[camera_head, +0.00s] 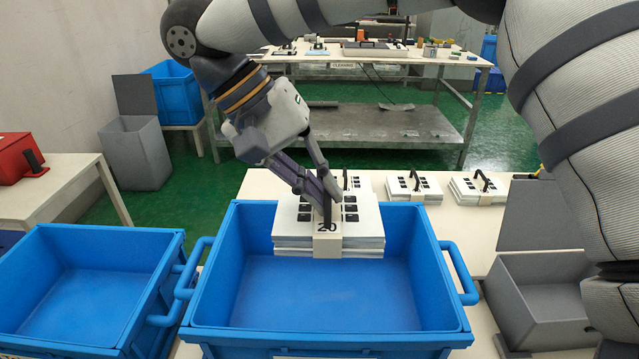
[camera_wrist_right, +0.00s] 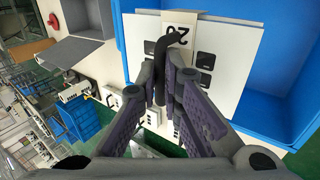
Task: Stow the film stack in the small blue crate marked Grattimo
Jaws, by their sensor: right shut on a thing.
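My right gripper (camera_head: 322,190) is shut on the black strap handle of a film stack (camera_head: 362,240). The stack is white with black squares and a beige band marked 20. It hangs roughly level over the rear part of the middle blue crate (camera_head: 330,338), hiding part of its back rim. How far below the rim it is, I cannot tell. In the right wrist view the fingers (camera_wrist_right: 168,70) pinch the handle, with the film stack (camera_wrist_right: 228,62) beneath. The crate's visible floor is empty. No name on the crate is readable. My left gripper is not in view.
Another empty blue crate (camera_head: 90,238) stands close on the left. A grey lidded bin (camera_head: 545,312) is at the right. More film stacks (camera_head: 412,187) lie on the white table behind. A red box (camera_head: 18,158) sits far left.

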